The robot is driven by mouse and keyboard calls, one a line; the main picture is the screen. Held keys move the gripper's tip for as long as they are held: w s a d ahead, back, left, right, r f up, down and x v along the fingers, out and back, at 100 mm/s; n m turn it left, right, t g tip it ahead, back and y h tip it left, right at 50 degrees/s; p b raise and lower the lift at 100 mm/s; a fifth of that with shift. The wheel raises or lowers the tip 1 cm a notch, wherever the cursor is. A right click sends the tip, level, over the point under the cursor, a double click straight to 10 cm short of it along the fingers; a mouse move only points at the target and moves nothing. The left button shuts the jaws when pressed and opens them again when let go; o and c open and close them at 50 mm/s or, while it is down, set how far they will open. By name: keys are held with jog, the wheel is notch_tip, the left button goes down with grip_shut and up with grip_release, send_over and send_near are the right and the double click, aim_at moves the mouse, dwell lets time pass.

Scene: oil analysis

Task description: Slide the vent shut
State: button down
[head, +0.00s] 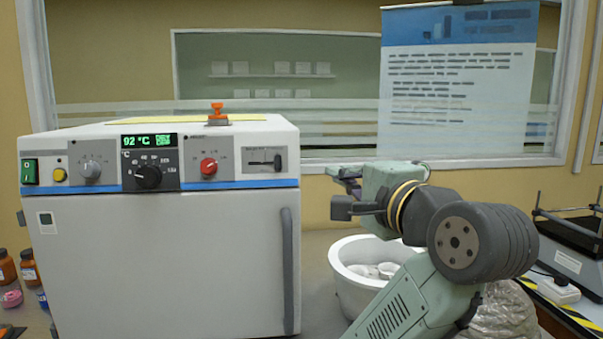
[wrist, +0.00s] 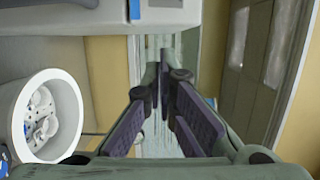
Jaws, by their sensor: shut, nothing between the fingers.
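The white oven (head: 165,265) stands at left in the head view, its door shut. A small panel with a horizontal slot and dark slider (head: 265,161), seemingly the vent control, is at the right end of its front panel. The slider's knob sits toward the right end of the slot. My gripper (head: 338,190) is to the right of the oven, apart from it, pointing left. In the wrist view my gripper (wrist: 160,72) has its fingertips together with nothing held. The oven's edge (wrist: 170,12) shows at the top there; the slider is not visible.
A white bowl (head: 345,262) with small pieces inside stands below my gripper; the bowl also shows in the wrist view (wrist: 72,115). The vertical door handle (head: 287,270) sticks out below the slider. An orange item (head: 217,115) stands on the oven. Bottles (head: 28,268) are at far left.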

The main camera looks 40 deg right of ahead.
aim_at(293, 164)
jog(key=shift+w+a, duration=0.25)
jog(key=shift+w, duration=1.2)
jog(key=shift+w+a, duration=0.2)
jog(key=shift+w, duration=1.25)
jog(key=shift+w+a, duration=0.25)
jog(key=shift+w, duration=1.2)
jog(key=shift+p, duration=0.3)
